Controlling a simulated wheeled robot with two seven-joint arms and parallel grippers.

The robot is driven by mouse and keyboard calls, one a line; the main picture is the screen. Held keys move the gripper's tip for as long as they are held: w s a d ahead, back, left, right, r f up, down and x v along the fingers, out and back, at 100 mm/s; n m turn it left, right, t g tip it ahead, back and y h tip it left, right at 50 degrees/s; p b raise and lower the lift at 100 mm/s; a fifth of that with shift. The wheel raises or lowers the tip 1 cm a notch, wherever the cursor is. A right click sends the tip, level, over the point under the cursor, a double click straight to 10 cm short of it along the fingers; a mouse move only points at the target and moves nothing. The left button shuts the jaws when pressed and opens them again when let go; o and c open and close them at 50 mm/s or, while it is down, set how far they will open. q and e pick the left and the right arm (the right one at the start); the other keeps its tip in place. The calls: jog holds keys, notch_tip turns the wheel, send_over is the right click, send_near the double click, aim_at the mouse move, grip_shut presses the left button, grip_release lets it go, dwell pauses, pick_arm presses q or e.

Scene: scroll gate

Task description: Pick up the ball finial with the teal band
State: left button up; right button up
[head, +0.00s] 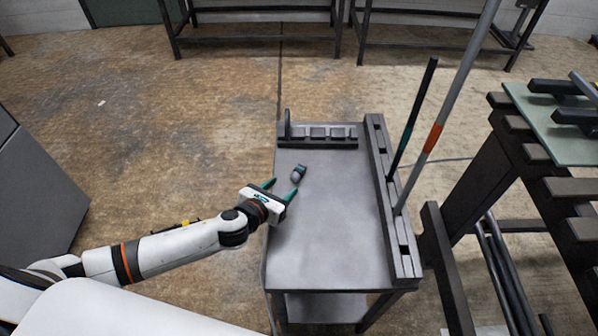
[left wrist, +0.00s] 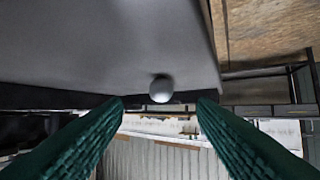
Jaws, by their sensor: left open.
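A small finial (head: 298,174) lies on the grey table's top, with a grey ball end and a dark part. I cannot make out the colour of its band. In the left wrist view its grey ball (left wrist: 162,89) shows just beyond the fingertips, centred between them. My left gripper (head: 284,186) is open and empty at the table's left edge, its green fingers pointing at the finial with a small gap. The two fingers also frame the left wrist view (left wrist: 161,101). My right gripper is not in view.
The table (head: 330,235) has a slotted rack (head: 318,135) at its back and a slotted rail (head: 392,215) along its right side. A dark pole with a teal band (head: 407,135) and a grey pole with an orange band (head: 432,138) stand in the rail. The table's middle is clear.

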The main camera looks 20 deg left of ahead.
aim_at(293, 177)
pick_arm(q)
jog(key=shift+w+d+f, duration=0.15)
jog(key=shift+w+f, duration=0.1)
jog(key=shift+w, duration=0.35)
jog(key=shift+w+d+f, duration=0.1)
jog(key=shift+w+f, duration=0.1)
jog(key=shift+w, duration=0.4)
jog(key=x, duration=0.5)
jog(key=shift+r+b, duration=0.2)
jog(key=shift+b, duration=0.15)
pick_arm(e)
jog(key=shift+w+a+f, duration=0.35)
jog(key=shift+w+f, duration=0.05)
pick_arm(q)
jog(key=c, duration=0.9)
grip_shut()
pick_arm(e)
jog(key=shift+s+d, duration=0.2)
